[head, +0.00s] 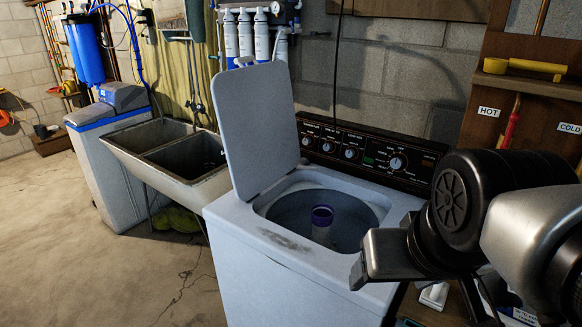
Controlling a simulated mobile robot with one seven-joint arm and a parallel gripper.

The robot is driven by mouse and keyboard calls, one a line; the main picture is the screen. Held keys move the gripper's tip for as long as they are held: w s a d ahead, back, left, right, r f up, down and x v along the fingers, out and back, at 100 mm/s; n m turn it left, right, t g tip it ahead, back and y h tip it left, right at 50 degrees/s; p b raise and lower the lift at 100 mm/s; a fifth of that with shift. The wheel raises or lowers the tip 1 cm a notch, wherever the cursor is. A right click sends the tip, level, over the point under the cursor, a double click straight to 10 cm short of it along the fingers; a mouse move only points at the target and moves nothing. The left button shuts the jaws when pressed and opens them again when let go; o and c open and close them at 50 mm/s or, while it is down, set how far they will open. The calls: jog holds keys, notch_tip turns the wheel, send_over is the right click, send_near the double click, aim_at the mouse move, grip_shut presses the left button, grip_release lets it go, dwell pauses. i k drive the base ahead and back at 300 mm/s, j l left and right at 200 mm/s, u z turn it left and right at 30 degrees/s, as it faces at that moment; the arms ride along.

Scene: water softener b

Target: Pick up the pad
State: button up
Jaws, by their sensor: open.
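I cannot make out a pad for certain. A small blue and white flat item (520,315) shows at the bottom right edge, partly cut off and partly behind my arm; I cannot tell what it is. My gripper (364,268) is at the end of the arm reaching in from the right, over the front right corner of the washing machine. It is open, and I see nothing held in it. Its fingers are seen from the side and are hard to separate.
The white washing machine (255,270) has its lid (255,120) raised and its tub open. A double sink (135,140) and a white softener cabinet (100,180) stand to its left. A small white object (433,295) lies low at right. Concrete floor (60,240) is clear at left.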

aim_at(434, 297)
jog(key=k, duration=0.1)
jog(key=i+l+z, duration=0.1)
jog(key=z, duration=0.3)
jog(key=i+z, duration=0.1)
jog(key=z, duration=0.3)
